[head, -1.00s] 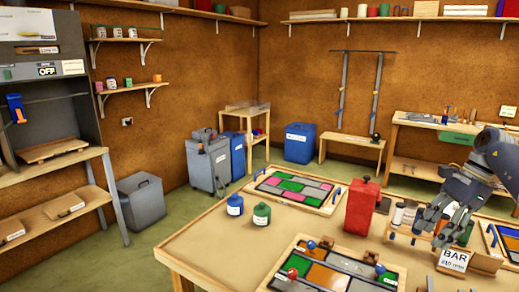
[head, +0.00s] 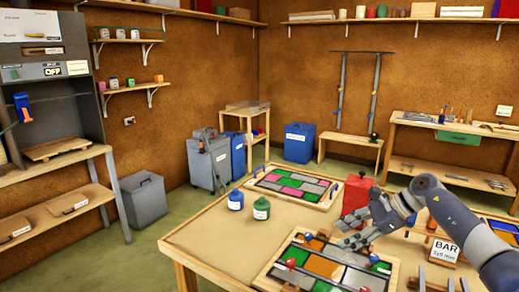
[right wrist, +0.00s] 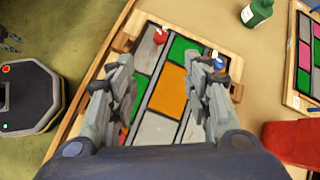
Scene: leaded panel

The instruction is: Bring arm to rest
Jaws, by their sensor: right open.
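My right gripper (head: 355,225) is open and empty above the far right part of the near leaded panel (head: 277,273). Its arm comes in from the right edge. In the right wrist view the open fingers (right wrist: 165,88) stand apart over the same panel, with orange, green and grey panes between them and nothing held. Height above the panel is hard to tell. My left arm does not show in the head view. A small grey claw-like part (right wrist: 9,38), probably my left gripper, is cut off at the left edge of the wrist view.
The panel carries a red knob (right wrist: 160,36) and a blue knob (right wrist: 218,62). A red canister (head: 358,193), a green bottle (head: 261,209), a blue bottle (head: 236,200) and a second panel (head: 295,187) stand on the table. A BAR card (head: 444,250) is under my right arm. The table's left part is clear.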

